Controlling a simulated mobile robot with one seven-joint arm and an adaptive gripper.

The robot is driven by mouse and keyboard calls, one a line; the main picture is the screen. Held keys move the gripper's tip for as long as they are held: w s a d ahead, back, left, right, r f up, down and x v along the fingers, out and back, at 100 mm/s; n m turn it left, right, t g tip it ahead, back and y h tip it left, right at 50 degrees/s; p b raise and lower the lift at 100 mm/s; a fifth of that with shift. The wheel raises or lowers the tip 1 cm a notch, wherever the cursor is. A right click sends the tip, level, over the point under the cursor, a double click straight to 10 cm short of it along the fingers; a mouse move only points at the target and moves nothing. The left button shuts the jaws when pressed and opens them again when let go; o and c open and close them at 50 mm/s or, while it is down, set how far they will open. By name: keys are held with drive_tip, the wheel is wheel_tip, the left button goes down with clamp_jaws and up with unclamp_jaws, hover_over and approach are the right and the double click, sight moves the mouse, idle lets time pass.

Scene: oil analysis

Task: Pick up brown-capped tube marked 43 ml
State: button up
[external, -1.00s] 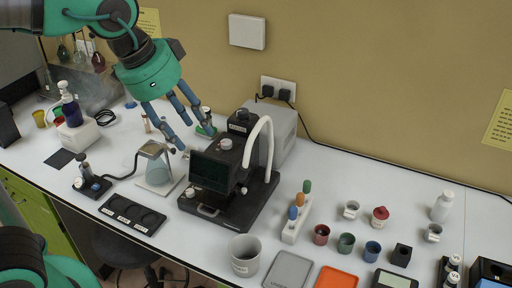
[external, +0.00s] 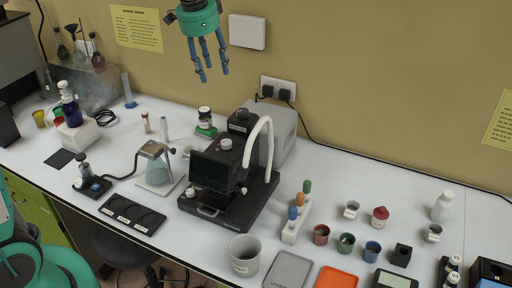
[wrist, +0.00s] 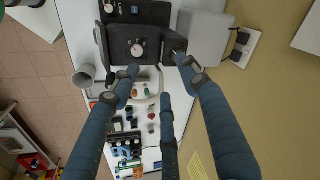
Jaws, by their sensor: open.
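A small tube with a brown cap (external: 146,121) stands upright on the white bench, left of the middle in the external view; any marking on it is too small to read. A pale tube (external: 164,126) stands just to its right. My gripper (external: 212,76) is high above the bench near the wall, up and to the right of both tubes. Its three blue fingers are spread and nothing is between them. In the wrist view my gripper (wrist: 158,80) is also open and empty, and the brown-capped tube is not visible there.
A black instrument (external: 215,172) with a curved white hose stands right of the tubes. A glass flask stand (external: 157,168) is in front of them. A dark-capped jar (external: 205,118) sits on a green base. Cups and trays fill the right side.

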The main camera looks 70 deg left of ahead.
drive_tip(key=a+f+g+p, duration=0.1)
drive_tip(key=a+f, duration=0.2)
drive_tip(key=a, duration=0.4)
drive_tip(key=a+f+p, duration=0.1)
drive_tip(key=a+f, duration=0.1)
drive_tip(key=a, duration=0.6)
drive_tip(key=g+h+p, duration=0.1)
drive_tip(key=h+p, duration=0.1)
drive_tip(key=p, duration=0.3)
hover_over(139, 112)
wheel_tip(139, 112, down, 22)
drive_tip(key=shift+s, duration=0.2)
drive_tip(key=shift+a+f, duration=0.1)
drive_tip(key=shift+f, duration=0.05)
drive_tip(key=shift+f+p, duration=0.3)
drive_tip(key=shift+f, duration=3.95)
drive_tip(key=shift+f, duration=0.15)
drive_tip(key=shift+w+f+p, duration=0.15)
drive_tip(key=shift+f+p, duration=0.15)
drive_tip(key=shift+f, duration=0.95)
drive_tip(key=shift+w+f+p, duration=0.1)
drive_tip(key=shift+f+p, duration=0.15)
drive_tip(key=shift+f, duration=0.95)
